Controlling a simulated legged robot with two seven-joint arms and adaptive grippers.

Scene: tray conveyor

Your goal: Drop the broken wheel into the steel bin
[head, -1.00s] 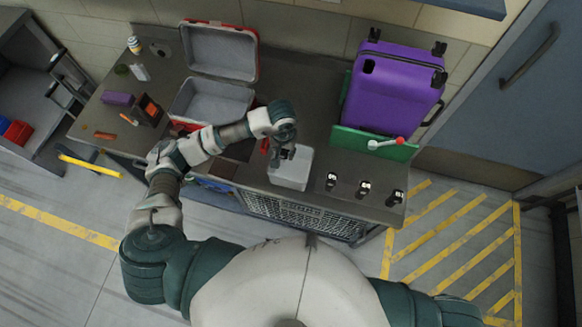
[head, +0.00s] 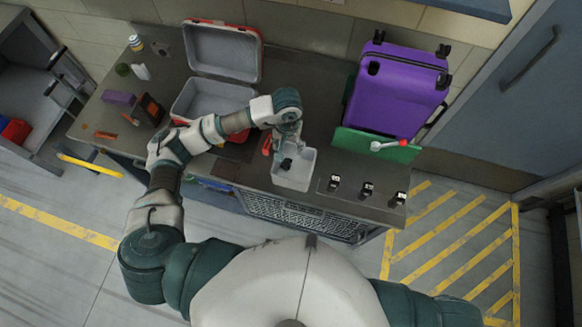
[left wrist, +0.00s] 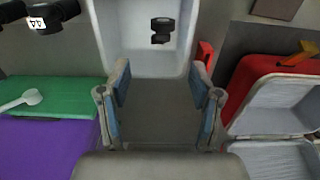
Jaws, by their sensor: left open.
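The steel bin (head: 306,176) is a pale open box at the front of the bench. A small dark wheel (head: 286,164) shows inside it. In the left wrist view the black wheel (left wrist: 162,30) lies against the pale inside of the bin (left wrist: 112,38), apart from my fingers. My left gripper (head: 288,146) is over the bin's far edge. In the left wrist view its blue-padded fingers (left wrist: 160,88) are spread with nothing between them. My right gripper is out of view.
Several small black wheels or casters, including one (head: 367,189), stand right of the bin. An open red case (head: 215,98) and a red item (head: 267,145) are left of the bin.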

